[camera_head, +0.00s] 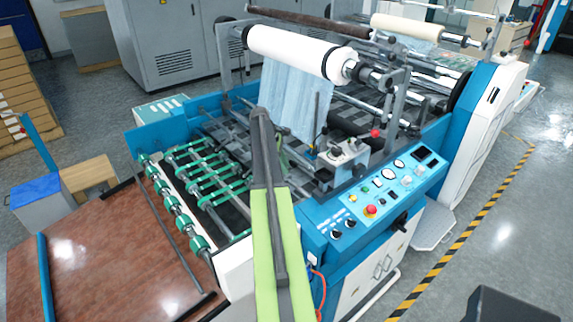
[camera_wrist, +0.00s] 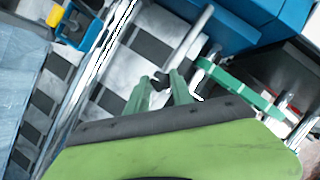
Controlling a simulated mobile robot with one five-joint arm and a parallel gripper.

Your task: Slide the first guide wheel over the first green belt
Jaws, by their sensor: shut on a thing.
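In the wrist view my gripper (camera_wrist: 160,84) has its two green fingers shut on a small dark piece (camera_wrist: 161,79), which I take to be the first guide wheel. The fingers hide part of it. A green belt (camera_wrist: 238,88) runs to the right of the fingertips, apart from them. I cannot tell which belt is the first. In the head view several green belts (camera_head: 213,178) stretch between the rollers at the machine's left end. My gripper (camera_head: 283,160) is partly hidden behind my arm, to the right of these belts.
A metal rod (camera_wrist: 192,38) runs close to the fingertips in the wrist view. A blue panel (camera_wrist: 235,20) lies beyond. In the head view, a control panel (camera_head: 385,190) is at right, a white roll (camera_head: 295,50) with blue film hangs above, and a brown table (camera_head: 95,255) stands at left.

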